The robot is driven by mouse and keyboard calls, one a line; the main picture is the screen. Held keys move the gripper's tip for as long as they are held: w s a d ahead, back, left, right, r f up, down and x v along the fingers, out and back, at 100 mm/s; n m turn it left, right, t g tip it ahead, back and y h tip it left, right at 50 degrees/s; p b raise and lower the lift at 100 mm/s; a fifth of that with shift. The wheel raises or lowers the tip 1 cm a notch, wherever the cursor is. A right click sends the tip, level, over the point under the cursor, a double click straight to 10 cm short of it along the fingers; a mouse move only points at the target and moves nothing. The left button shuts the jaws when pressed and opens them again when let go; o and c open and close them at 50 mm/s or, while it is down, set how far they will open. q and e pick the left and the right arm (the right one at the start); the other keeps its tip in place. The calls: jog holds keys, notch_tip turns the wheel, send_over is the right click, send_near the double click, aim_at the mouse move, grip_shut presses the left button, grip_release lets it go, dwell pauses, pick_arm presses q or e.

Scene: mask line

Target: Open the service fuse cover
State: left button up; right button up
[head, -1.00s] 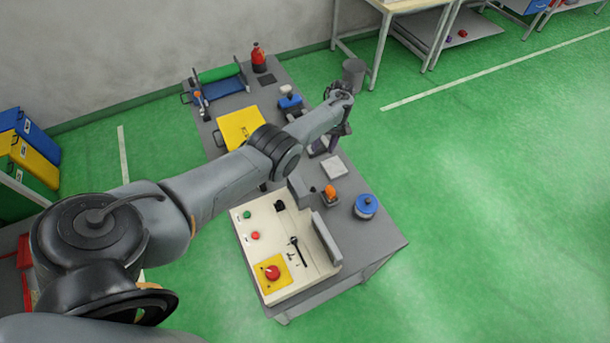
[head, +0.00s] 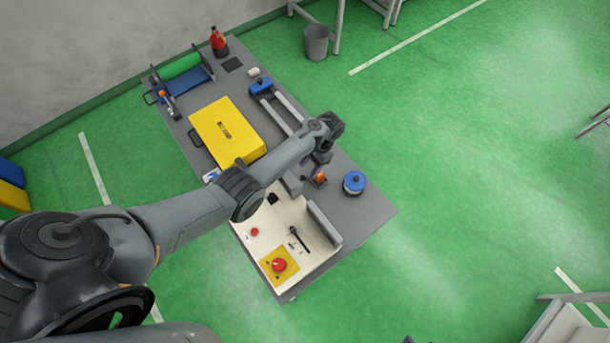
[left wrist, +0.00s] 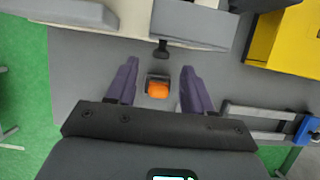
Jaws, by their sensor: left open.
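A cream control panel (head: 268,222) sits at the near end of the grey bench, with a red knob on a yellow plate (head: 280,265), a black lever (head: 299,240) and a grey raised strip (head: 324,224) along its right edge. No part is readable as the service fuse cover. A small orange block in a dark holder (head: 320,177) stands beyond the panel. My left gripper (head: 320,158) is above and close to it. In the left wrist view, the open fingers (left wrist: 160,84) are on either side of the orange block (left wrist: 158,90), apart from it. A black knob (left wrist: 161,48) lies just beyond.
A yellow box (head: 225,130) and slide rails with a blue block (head: 262,88) stand farther along the bench. A blue round tin (head: 354,183) is right of the orange block. A red bottle (head: 218,42) stands at the far end.

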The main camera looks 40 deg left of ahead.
aim_at(291, 179)
pick_arm(q)
jog(key=b+x, duration=0.2)
jog(key=x, duration=0.2)
jog(key=shift+a+f, duration=0.1)
jog(key=shift+f, duration=0.2)
grip_shut()
